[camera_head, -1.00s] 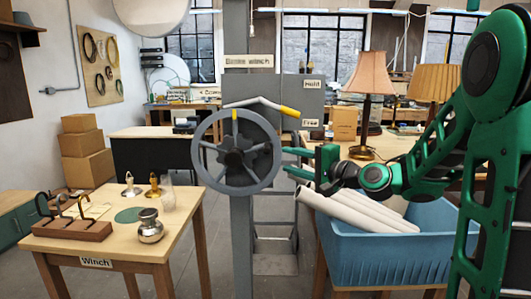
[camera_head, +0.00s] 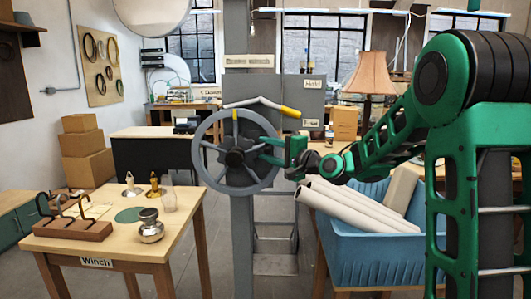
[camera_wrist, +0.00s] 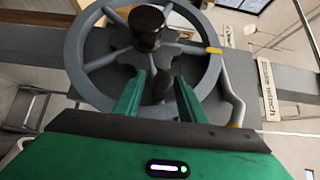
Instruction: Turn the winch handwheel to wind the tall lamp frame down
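The grey winch handwheel (camera_head: 198,158) stands upright on the post (camera_head: 242,235), with a yellow mark at its top and a dark hub in the middle. My gripper (camera_head: 264,150) is at the wheel's right side, fingers pointing left, overlapping the rim in this view. In the wrist view the wheel (camera_wrist: 75,50) fills the upper middle. My two green fingers (camera_wrist: 158,90) are apart there, with a dark knob (camera_wrist: 163,86) showing between them; contact is unclear.
A blue crate (camera_head: 375,260) with white tubes stands right of the post, below my arm. A wooden table (camera_head: 150,245) with a metal pot (camera_head: 150,228) and small lamp parts stands at left. A lamp with a pleated shade (camera_head: 369,75) is behind my arm.

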